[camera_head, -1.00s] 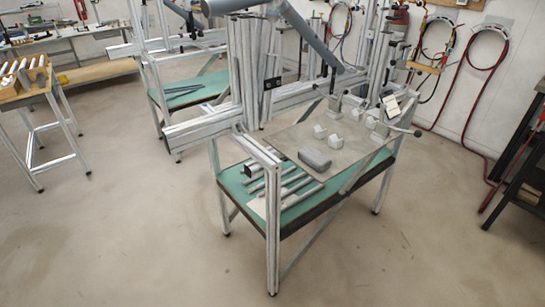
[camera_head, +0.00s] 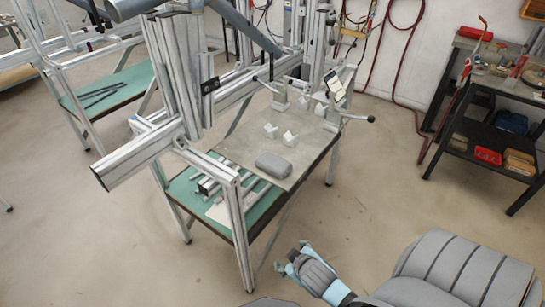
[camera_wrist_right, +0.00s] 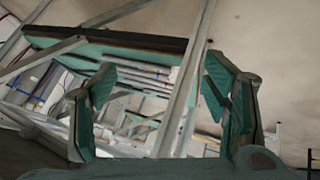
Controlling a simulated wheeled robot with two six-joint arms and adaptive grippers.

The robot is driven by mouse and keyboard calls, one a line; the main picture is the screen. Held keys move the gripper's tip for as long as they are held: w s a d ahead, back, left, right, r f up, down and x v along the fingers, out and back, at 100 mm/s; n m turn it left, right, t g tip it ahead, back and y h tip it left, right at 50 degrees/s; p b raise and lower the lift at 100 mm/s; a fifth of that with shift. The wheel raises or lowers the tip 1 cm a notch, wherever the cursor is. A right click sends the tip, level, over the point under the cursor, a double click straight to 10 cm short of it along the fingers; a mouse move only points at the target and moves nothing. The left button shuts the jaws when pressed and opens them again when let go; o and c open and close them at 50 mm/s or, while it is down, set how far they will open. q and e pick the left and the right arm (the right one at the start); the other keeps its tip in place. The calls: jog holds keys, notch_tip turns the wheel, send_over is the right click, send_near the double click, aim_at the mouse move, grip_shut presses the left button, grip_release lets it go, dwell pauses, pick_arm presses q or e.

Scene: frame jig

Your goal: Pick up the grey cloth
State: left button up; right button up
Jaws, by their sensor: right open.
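The grey cloth (camera_head: 273,165) is a small folded pad. It lies flat on the front part of the metal plate (camera_head: 300,165) on the frame jig in the head view. My right gripper (camera_head: 291,259) is in front of the jig, low and to the right of its front leg, well apart from the cloth. In the right wrist view its two green-lined fingers (camera_wrist_right: 160,90) stand wide apart with nothing between them. The cloth cannot be made out there. My left gripper is not in view.
Small white blocks (camera_head: 290,137) and clamps (camera_head: 281,95) stand on the plate behind the cloth. Aluminium profile posts (camera_head: 235,215) rise at the jig's left and front. A dark shelf (camera_head: 490,150) with red trays stands at the right. The floor between is clear.

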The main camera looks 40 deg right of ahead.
jog(key=w+r+n+t+p, duration=0.1)
jog(key=w+r+n+t, duration=0.4)
jog(key=r, duration=1.1)
jog(key=w+r+t, duration=0.6)
jog(key=w+r, duration=0.3)
jog(key=r, duration=0.7)
jog(key=a+r+n+g+y, duration=0.1)
jog(key=a+r+n+y, duration=0.55)
jog(key=n+y, duration=0.4)
jog(key=a+r+n+g+y, duration=0.1)
jog(key=a+r+n+y, duration=0.6)
jog(key=n, duration=0.7)
jog(key=n+g+h, duration=0.8)
jog(key=g+h, duration=0.4)
jog(key=h, duration=0.2)
send_near(273, 161)
jog(key=shift+m+y, duration=0.25)
jog(key=x, duration=0.8)
jog(key=shift+d+f, duration=0.25)
jog(key=shift+f, duration=0.15)
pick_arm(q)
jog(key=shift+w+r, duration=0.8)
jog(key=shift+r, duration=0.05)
pick_arm(e)
jog(key=shift+w+f, duration=0.1)
